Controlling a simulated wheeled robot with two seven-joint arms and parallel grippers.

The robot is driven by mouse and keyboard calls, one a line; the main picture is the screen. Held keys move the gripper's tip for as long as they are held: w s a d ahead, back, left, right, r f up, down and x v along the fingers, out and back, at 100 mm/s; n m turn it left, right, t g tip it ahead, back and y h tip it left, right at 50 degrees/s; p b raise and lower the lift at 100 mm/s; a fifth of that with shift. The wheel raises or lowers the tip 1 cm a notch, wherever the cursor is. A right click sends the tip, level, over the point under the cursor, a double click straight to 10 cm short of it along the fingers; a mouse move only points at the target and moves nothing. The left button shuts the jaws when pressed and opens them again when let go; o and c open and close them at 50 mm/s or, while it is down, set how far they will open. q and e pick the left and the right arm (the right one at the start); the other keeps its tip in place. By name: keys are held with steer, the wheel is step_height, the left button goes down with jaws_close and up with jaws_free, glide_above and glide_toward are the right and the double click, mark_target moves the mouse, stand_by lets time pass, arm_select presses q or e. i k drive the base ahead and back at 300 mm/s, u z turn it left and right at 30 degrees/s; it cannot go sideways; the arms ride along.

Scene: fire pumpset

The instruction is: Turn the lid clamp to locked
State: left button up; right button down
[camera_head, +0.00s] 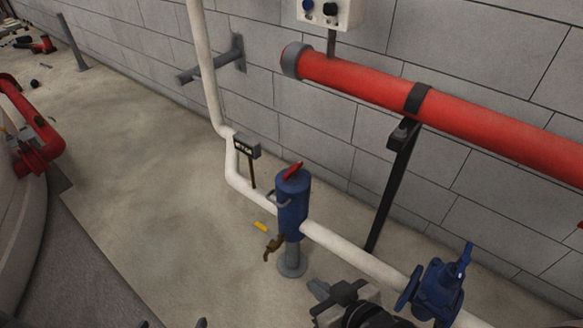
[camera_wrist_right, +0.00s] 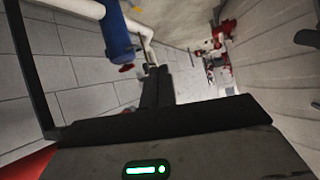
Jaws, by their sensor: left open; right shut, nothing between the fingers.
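A blue upright canister (camera_head: 292,205) stands on a grey post beside the white pipe. A red lever (camera_head: 293,171), which looks like the lid clamp, lies across its top, tilted up to the right. Only the tips of my left gripper (camera_head: 173,324) show at the bottom edge, spread apart.
A white pipe (camera_head: 340,247) runs past the canister to a blue valve (camera_head: 437,290). A brass tap (camera_head: 273,246) and yellow tag (camera_head: 261,227) are near the canister's foot. A thick red pipe (camera_head: 460,115) on a black support (camera_head: 390,190) runs along the block wall.

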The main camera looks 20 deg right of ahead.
mark_target(293, 172)
steer(key=u, duration=0.5)
steer(key=k, duration=0.9)
steer(key=z, duration=0.7)
steer(key=i, duration=1.5)
steer(key=u, duration=0.75)
